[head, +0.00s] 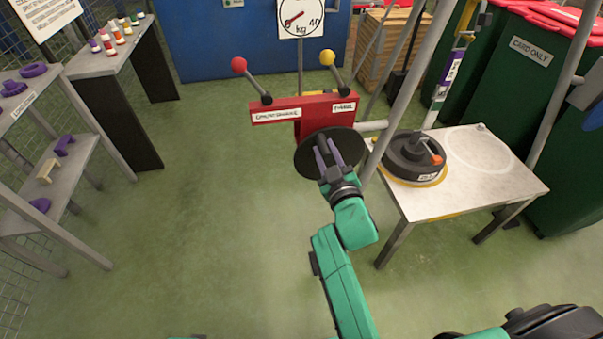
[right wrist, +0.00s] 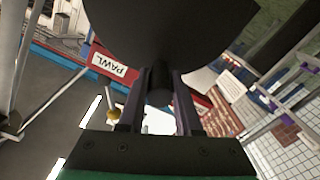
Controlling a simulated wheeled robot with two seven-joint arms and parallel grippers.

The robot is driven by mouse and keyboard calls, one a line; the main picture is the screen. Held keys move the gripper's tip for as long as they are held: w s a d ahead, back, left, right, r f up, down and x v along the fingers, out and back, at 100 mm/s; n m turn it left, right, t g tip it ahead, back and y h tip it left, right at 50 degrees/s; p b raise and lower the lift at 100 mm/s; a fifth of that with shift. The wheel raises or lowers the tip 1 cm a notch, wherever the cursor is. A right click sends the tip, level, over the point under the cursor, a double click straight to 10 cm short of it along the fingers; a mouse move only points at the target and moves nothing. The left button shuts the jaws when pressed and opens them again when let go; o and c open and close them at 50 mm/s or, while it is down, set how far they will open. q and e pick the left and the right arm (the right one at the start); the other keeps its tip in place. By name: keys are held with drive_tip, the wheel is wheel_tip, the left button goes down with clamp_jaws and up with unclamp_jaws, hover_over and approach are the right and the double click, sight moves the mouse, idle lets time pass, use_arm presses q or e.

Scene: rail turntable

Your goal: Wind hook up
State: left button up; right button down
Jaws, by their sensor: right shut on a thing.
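A red winch box (head: 318,110) carries a dark round crank disc (head: 308,158) on its front. My right gripper (head: 327,152) is at the disc, shut on its dark crank knob (right wrist: 158,85), which shows between the fingers in the right wrist view. A lever with a yellow ball (head: 327,57) stands above a label reading PAWL (right wrist: 108,65). A lever with a red ball (head: 239,65) stands at the left end of the box. I cannot make out the hook clearly. My left gripper is not in view.
A pale table (head: 500,190) at the right bears a dark round weight (head: 405,150) with an orange lever. A grey pole (head: 410,70) rises beside the winch. Grey shelves (head: 70,165) with small purple parts stand at the left. Green floor between is clear.

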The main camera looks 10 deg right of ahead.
drive_tip(key=d+m+p, duration=0.1)
drive_tip(key=r+m+p, duration=0.1)
drive_tip(key=m, duration=0.1)
drive_tip(key=shift+w+d+m, duration=0.1)
drive_tip(key=shift+d+m, duration=0.2)
drive_tip(key=shift+d, duration=0.05)
drive_tip(key=shift+d+p, duration=0.25)
drive_tip(key=shift+p, duration=0.15)
drive_tip(key=shift+d+m, duration=0.15)
drive_tip(key=shift+m, duration=0.25)
drive_tip(key=shift+r, duration=0.15)
drive_tip(key=c, duration=0.8)
unclamp_jaws()
drive_tip(key=shift+d, duration=0.15)
drive_tip(key=shift+c, duration=0.2)
drive_tip(key=o, duration=0.4)
drive_tip(key=shift+d, duration=0.2)
drive_tip(key=shift+o, duration=0.2)
